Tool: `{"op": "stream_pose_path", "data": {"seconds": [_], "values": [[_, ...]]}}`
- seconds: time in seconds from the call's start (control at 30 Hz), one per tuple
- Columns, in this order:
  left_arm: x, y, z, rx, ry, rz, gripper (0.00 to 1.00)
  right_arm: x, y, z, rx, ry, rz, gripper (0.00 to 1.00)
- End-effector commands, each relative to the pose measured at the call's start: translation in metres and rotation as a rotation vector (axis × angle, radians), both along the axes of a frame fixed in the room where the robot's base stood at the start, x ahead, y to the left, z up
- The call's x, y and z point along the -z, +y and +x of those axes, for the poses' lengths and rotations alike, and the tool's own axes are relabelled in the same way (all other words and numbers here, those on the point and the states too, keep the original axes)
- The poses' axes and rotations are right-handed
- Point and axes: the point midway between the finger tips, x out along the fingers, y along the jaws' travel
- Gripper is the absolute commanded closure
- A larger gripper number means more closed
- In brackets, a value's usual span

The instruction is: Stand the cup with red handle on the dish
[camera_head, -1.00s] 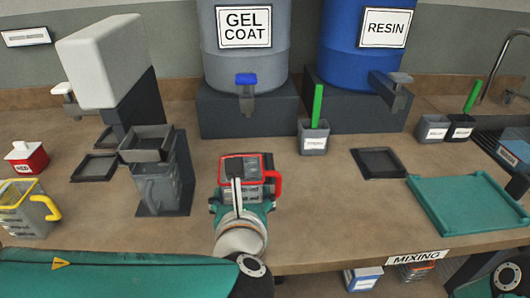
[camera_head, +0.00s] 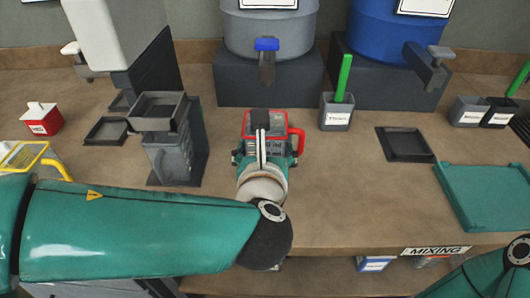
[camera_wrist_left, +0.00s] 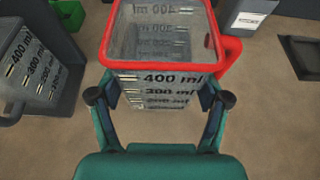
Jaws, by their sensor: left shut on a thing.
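The cup with red handle (camera_head: 298,142) is a clear-grey measuring cup with a red rim and dark volume marks, upright on or just above the worktop. My left gripper (camera_head: 262,150) is shut on its near side. In the left wrist view, the fingers (camera_wrist_left: 159,100) press both sides of the cup (camera_wrist_left: 158,78), and its red handle points right. Two shallow black square dishes lie on the worktop: one to the right of the cup (camera_head: 432,158), one to the left (camera_head: 92,138). Both look empty. My right gripper is out of view.
A cup with grey handle (camera_head: 176,160) stands at a dark stand left of my gripper. A yellow-handled cup (camera_head: 22,156) is at far left. A grey container with a green stick (camera_head: 336,112) stands between cup and right dish. A teal tray (camera_head: 490,195) lies at right.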

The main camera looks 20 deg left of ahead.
Motion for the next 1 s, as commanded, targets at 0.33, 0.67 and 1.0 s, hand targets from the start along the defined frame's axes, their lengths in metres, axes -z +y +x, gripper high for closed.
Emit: {"op": "stream_pose_path", "data": {"seconds": [0.33,0.67,1.0], "values": [[0.002,0.007,0.024,-0.001,0.0,0.0,0.59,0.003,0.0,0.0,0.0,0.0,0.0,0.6],[0.003,0.014,0.046,-0.002,0.0,0.001,0.59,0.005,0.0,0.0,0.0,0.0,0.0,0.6],[0.004,0.02,0.069,-0.001,0.0,0.0,0.59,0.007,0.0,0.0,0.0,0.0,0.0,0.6]]}}
